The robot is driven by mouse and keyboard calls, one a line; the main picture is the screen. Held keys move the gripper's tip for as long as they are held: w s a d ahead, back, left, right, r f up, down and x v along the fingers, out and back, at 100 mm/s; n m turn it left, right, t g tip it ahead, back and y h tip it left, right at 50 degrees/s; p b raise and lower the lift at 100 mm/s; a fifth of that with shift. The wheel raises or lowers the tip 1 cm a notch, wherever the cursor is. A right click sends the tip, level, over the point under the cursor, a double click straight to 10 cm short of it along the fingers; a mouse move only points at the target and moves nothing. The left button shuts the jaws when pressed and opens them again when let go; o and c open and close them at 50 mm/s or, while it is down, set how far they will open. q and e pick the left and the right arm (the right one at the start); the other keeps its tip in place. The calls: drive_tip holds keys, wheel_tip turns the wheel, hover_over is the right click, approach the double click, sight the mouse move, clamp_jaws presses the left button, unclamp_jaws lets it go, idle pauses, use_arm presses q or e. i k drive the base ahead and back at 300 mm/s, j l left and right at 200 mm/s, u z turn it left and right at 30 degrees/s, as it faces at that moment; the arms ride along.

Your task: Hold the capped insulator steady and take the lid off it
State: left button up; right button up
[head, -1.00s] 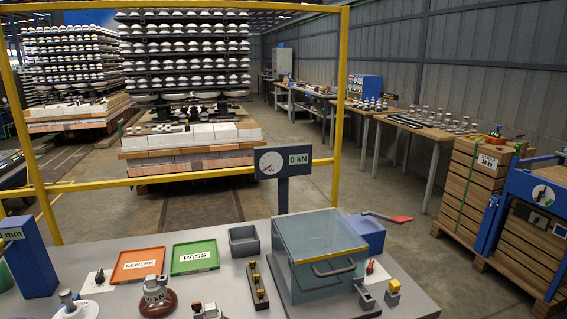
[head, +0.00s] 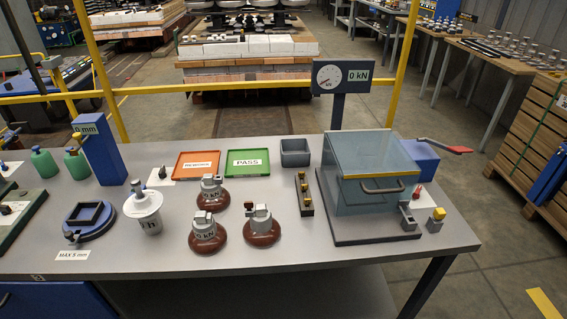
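Three brown insulators stand close together on the grey bench, each with a grey metal top: one at the back (head: 212,198), one at front left (head: 206,238) and one at front right (head: 261,232). Lettering reading kN shows on at least two of them. A white insulator (head: 146,212) with a wide rim and a small grey top stands to their left, with dark lettering on its lower part. I cannot tell which of these is the capped one with the lid. Neither of my grippers is in view, and nothing is held in sight.
An orange tray (head: 197,176) and a green PASS tray (head: 248,174) lie behind the insulators. A clear-lidded test box (head: 372,182) with a red lever (head: 458,149) stands at right.

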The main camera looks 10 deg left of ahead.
sight(261, 230)
drive_tip(key=j+z, duration=0.15)
drive_tip(key=j, duration=1.85)
